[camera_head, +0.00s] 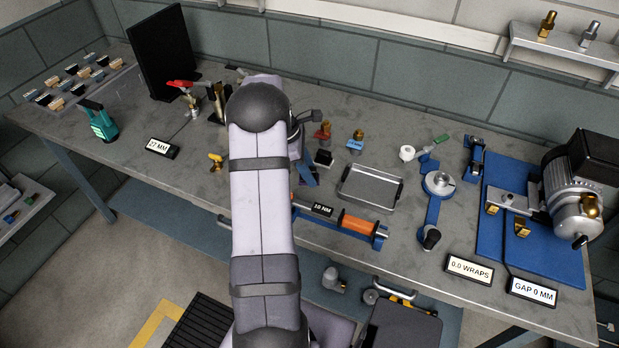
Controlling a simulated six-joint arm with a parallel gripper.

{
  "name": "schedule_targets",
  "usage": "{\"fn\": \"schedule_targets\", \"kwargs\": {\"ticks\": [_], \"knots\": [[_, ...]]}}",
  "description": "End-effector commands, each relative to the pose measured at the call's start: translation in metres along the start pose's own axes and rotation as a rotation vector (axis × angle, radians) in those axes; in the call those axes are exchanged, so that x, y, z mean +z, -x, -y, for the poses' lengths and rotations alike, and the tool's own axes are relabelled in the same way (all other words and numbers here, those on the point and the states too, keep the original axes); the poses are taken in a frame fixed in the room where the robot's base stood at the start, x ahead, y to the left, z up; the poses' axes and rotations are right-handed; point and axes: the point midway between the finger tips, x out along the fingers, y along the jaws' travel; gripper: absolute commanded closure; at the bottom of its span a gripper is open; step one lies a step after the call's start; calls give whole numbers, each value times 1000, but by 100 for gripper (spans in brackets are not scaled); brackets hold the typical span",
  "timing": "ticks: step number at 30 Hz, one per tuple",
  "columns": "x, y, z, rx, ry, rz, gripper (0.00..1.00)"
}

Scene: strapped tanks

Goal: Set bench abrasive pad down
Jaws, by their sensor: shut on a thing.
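My arm rises through the middle of the view and bends down over the bench. My gripper (304,165) is mostly hidden behind the arm; only a small part shows at its right side, low over the bench left of the metal tray. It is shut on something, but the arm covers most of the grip. I cannot make out the abrasive pad for certain. A small flat green piece (441,139) lies at the back of the bench; I cannot tell what it is. The grey bench top (200,168) runs across the view.
An empty metal tray (345,194) is right of the arm. An orange-and-blue tool (360,225) lies in front of it. A blue base plate with a motor (575,190) fills the right end.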

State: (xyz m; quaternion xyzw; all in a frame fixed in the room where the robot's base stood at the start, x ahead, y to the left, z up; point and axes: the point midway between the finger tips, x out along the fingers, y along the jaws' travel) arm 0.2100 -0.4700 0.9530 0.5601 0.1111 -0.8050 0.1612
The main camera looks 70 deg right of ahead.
Motion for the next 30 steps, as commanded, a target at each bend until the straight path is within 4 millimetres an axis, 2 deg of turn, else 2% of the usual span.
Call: {"fn": "schedule_targets", "kwargs": {"ticks": [9, 20, 21, 23, 30], "knots": [[-10, -28, 1, -2, 1, 0, 100], [-12, -32, 0, -1, 1, 0, 100], [-12, -32, 0, -1, 0, 0, 65], [-12, -31, 0, -1, 0, 0, 51], [-12, -31, 0, -1, 0, 0, 51]]}}
